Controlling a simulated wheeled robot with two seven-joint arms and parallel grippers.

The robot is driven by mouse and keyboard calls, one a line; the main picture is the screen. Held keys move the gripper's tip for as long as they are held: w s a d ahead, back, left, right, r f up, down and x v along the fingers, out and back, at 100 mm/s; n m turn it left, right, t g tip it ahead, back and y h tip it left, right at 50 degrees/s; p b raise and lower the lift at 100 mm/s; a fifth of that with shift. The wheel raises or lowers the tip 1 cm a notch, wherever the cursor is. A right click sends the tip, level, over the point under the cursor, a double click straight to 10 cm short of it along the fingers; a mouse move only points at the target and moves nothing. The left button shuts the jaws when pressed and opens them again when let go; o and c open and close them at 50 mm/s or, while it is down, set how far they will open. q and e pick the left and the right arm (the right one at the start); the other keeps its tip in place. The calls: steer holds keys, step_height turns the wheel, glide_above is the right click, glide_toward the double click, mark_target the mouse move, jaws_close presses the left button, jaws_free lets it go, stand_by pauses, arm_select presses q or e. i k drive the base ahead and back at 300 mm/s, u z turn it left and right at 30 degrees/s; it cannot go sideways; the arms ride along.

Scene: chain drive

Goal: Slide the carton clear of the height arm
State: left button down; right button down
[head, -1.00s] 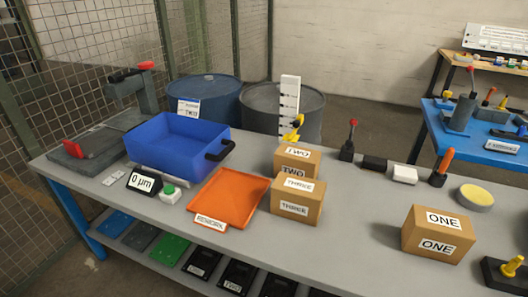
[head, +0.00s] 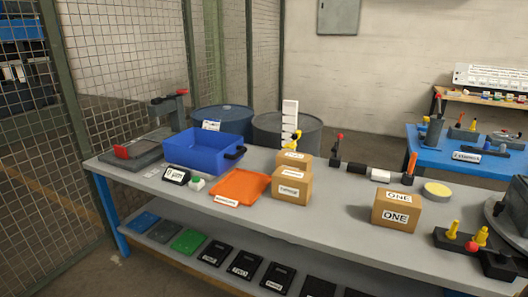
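Three brown cartons stand on the grey bench in the head view. The carton labelled THREE (head: 291,187) is at the front middle, its label small and blurred now. The carton labelled TWO (head: 294,158) stands right behind it, partly hidden by it. The carton labelled ONE (head: 397,209) stands apart to the right. A white height scale (head: 290,118) with a yellow arm (head: 293,141) rises behind carton TWO. The yellow arm is just above or behind that carton's top; I cannot tell whether they touch. Neither of my grippers is in view.
An orange tray (head: 240,187), a blue bin (head: 207,150) and a small display (head: 176,175) lie left of the cartons. A red-tipped lever (head: 336,150) and small blocks line the back edge. Bench space between THREE and ONE is clear.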

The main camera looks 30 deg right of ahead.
mark_target(300, 161)
steer(key=u, duration=0.4)
steer(key=i, duration=1.3)
steer(key=u, duration=0.05)
